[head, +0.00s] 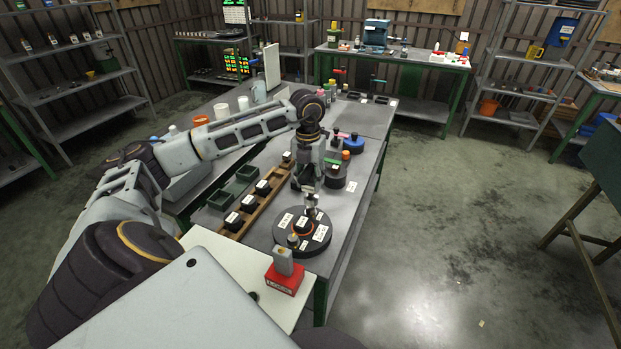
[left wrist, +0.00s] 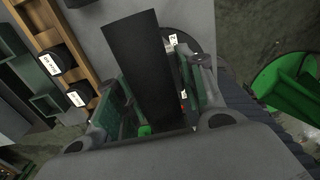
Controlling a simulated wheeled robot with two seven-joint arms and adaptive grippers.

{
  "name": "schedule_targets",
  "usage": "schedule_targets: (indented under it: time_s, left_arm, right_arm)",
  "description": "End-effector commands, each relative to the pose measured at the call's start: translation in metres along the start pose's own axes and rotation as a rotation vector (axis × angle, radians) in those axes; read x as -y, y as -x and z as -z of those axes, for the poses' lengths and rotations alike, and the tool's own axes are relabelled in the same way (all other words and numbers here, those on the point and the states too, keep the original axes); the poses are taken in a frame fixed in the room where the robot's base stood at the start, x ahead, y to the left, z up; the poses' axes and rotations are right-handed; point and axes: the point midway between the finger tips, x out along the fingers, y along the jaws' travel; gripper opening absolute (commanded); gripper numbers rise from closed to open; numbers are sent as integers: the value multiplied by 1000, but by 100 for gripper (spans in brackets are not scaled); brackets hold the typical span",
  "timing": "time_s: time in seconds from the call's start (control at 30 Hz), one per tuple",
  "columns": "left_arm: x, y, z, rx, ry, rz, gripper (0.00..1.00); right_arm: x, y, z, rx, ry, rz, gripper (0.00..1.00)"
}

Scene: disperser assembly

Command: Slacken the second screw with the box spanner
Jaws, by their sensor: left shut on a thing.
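A round black base (head: 288,246) with white labels and an orange ring in its middle lies on the near end of the workbench. Small metal screw-like pieces stand on it, too small to tell apart. My left gripper (head: 309,187) points down above its far side. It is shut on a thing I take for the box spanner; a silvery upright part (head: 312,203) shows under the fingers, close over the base. In the left wrist view a long dark bar (left wrist: 146,70) runs between the fingers (left wrist: 165,110). Whether the spanner sits on a screw is hidden. My right gripper is not in view.
A wooden rack (head: 253,214) with labelled black pieces stands left of the base, with green bins (head: 222,198) beside it. A red block (head: 284,279) with a grey top stands in front. Dark round holders (head: 336,178) and a blue round piece (head: 354,144) stand behind the gripper.

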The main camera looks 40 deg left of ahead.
Motion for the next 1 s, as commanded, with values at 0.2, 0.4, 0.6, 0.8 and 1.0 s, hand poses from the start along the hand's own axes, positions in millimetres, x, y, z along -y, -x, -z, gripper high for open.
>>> schedule_targets:
  time_s: [0.2,0.4,0.6,0.8,1.0]
  left_arm:
    - [0,-1,-1,-3,-113,1,0]
    - [0,-2,-1,-7,-218,1,0]
    - [0,-4,-1,-11,-323,0,0]
    - [-1,-6,-1,-17,-429,0,0]
    - [-1,-8,-1,-22,-536,0,0]
  right_arm:
    - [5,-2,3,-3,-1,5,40]
    - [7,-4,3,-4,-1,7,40]
    - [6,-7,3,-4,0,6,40]
    - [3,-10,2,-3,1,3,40]
    - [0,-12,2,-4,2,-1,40]
